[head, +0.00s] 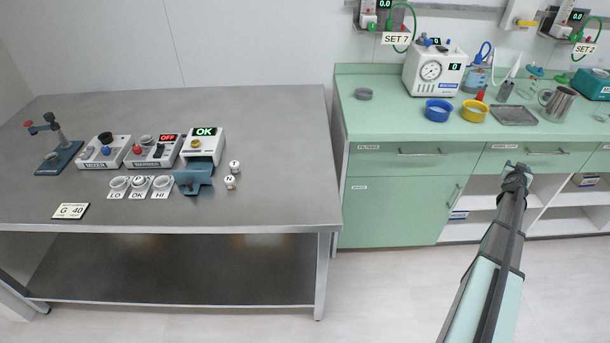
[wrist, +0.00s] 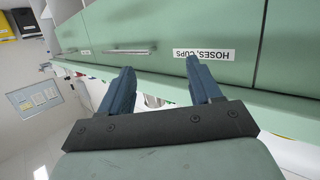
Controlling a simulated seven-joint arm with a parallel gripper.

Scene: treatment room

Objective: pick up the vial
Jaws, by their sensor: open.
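Two small whitish cylinders with lettered tops, which may be vials, stand on the steel table in the head view: one marked T (head: 234,167) and one marked N (head: 229,182). They are to the right of the teal holder of the OK device. Another small round piece (head: 139,181) sits at the OK cup; I cannot tell if it is a vial. My gripper (head: 516,168) is far to the right, in front of the green cabinet. In the wrist view my gripper (wrist: 158,68) is open, with nothing between its fingers. No vial shows there.
The steel table (head: 270,125) has a clear right side. A mixer box (head: 100,152), a device reading OFF (head: 152,150) and the OK device (head: 204,146) stand on it. The green cabinet (head: 390,212) carries a gauge machine (head: 433,72), blue and yellow rings and a metal jug (head: 557,103).

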